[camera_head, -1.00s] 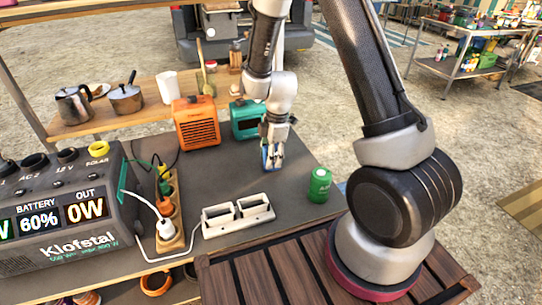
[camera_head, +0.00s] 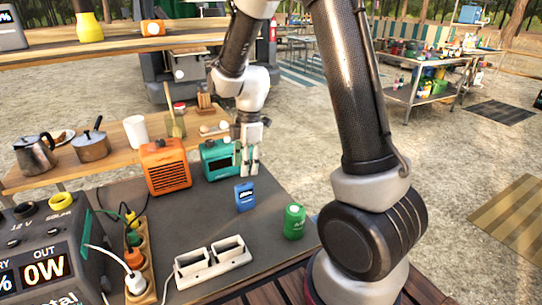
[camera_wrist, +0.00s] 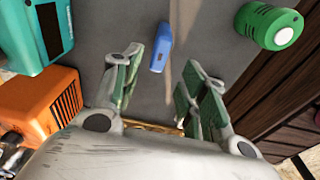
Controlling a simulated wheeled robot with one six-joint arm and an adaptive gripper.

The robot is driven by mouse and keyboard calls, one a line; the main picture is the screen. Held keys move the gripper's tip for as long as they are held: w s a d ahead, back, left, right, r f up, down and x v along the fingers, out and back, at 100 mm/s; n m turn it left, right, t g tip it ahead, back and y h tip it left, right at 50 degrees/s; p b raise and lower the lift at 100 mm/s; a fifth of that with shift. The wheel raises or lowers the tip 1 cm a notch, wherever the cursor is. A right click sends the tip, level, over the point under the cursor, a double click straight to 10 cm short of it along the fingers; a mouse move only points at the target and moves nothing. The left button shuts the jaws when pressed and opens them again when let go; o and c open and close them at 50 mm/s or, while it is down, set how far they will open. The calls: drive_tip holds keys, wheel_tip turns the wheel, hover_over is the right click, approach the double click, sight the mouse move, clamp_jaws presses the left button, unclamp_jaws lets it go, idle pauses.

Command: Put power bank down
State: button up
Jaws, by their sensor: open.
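The blue power bank (camera_head: 245,197) stands on the dark grey table top (camera_head: 190,215), to the right of the table's middle. My gripper (camera_head: 247,168) is open and empty, above and behind the power bank in the head view. In the wrist view the power bank (camera_wrist: 161,47) lies beyond the two spread fingertips (camera_wrist: 162,70), apart from both of them.
A green cylinder (camera_head: 294,222) stands right of the power bank. A teal box (camera_head: 218,160) and an orange box (camera_head: 165,166) stand behind. A white two-slot holder (camera_head: 212,263), a power strip (camera_head: 137,255) and a power station (camera_head: 45,262) are in front and left.

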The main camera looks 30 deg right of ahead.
drive_tip(key=s+d+r+m+t, duration=0.1)
drive_tip(key=s+d+r+m, duration=0.25)
drive_tip(key=r, duration=0.35)
drive_tip(key=s+d+r+m+t, duration=0.1)
drive_tip(key=s+d+r+m, duration=0.1)
drive_tip(key=s+r+m, duration=0.4)
drive_tip(key=s+d+r+m+t, duration=0.1)
drive_tip(key=s+d+r+m, duration=0.1)
drive_tip(key=s, duration=0.4)
drive_tip(key=s+d+r+m+t+h, duration=0.1)
drive_tip(key=s+d+r+m, duration=0.2)
drive_tip(key=s+m, duration=0.3)
drive_tip(key=shift+s+d+r, duration=0.15)
drive_tip(key=shift+s+r, duration=0.35)
drive_tip(key=shift+r, duration=0.25)
drive_tip(key=shift+m, duration=0.25)
